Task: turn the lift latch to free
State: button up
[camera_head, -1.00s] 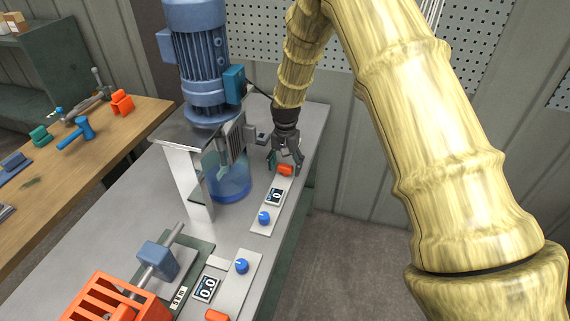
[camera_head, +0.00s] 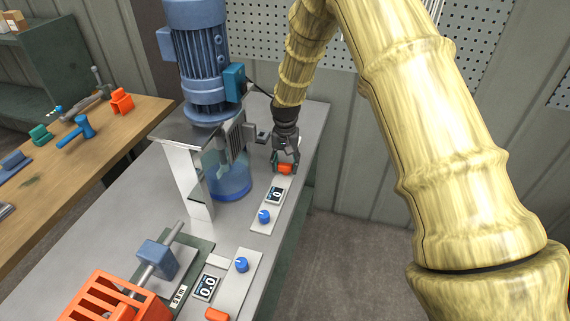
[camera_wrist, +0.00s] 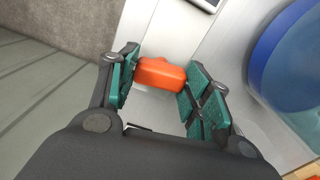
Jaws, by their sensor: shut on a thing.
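The lift latch appears to be the orange handle (camera_head: 285,169) on the far end of the control plate beside the blue vessel. In the wrist view the orange handle (camera_wrist: 161,73) lies crosswise between the green pads of my gripper (camera_wrist: 156,88). One pad is at each end of it. My gripper (camera_head: 284,167) points down over the plate from above and is shut on the handle. The base of the handle is partly hidden by the fingers in the head view.
The blue motor (camera_head: 199,62) on its metal stand (camera_head: 196,179) rises left of my gripper, above the blue vessel (camera_head: 229,178). A display (camera_head: 275,195) and blue knob (camera_head: 264,216) share the plate. A second panel (camera_head: 231,282) is nearer. A pegboard wall stands behind.

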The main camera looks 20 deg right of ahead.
jog(key=n, duration=0.8)
jog(key=shift+b, duration=0.35)
jog(key=n, duration=0.4)
jog(key=shift+n, duration=1.9)
jog(key=shift+w+n, duration=0.1)
jog(key=shift+n, duration=0.2)
jog(key=o, duration=1)
jog(key=shift+o, duration=0.2)
